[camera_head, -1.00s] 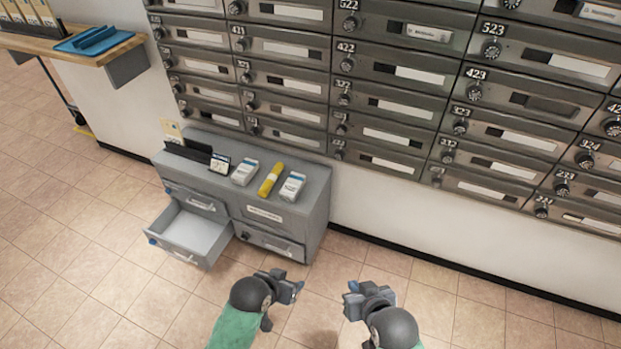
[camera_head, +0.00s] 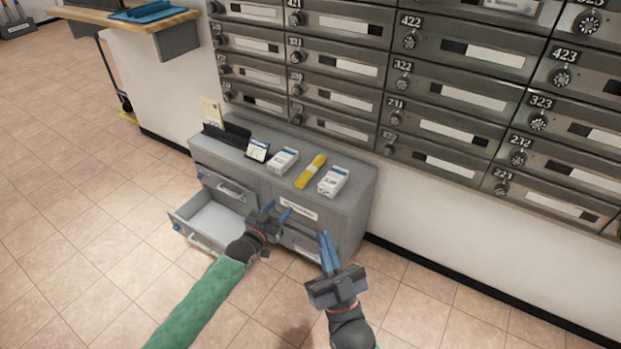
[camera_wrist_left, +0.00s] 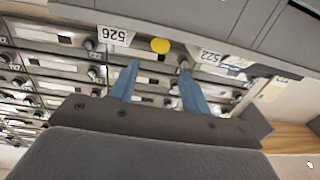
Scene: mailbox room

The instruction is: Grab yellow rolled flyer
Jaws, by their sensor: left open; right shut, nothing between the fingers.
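The yellow rolled flyer (camera_head: 311,172) lies on the grey cabinet top (camera_head: 225,150) between two white packs. Its round end also shows in the left wrist view (camera_wrist_left: 160,45), in the gap between the fingertips and beyond them. My left gripper (camera_head: 277,211) is open and empty, in front of the cabinet and apart from the flyer. My right gripper (camera_head: 326,240) is shut and empty, fingers pointing up, lower and to the right near the cabinet's front right side.
White packs (camera_head: 283,160) and (camera_head: 333,181) flank the flyer. A small dark display (camera_head: 258,149) and a black tray (camera_head: 226,136) stand further left. An open drawer (camera_head: 208,222) juts out at lower left. Mailboxes (camera_head: 455,130) cover the wall behind.

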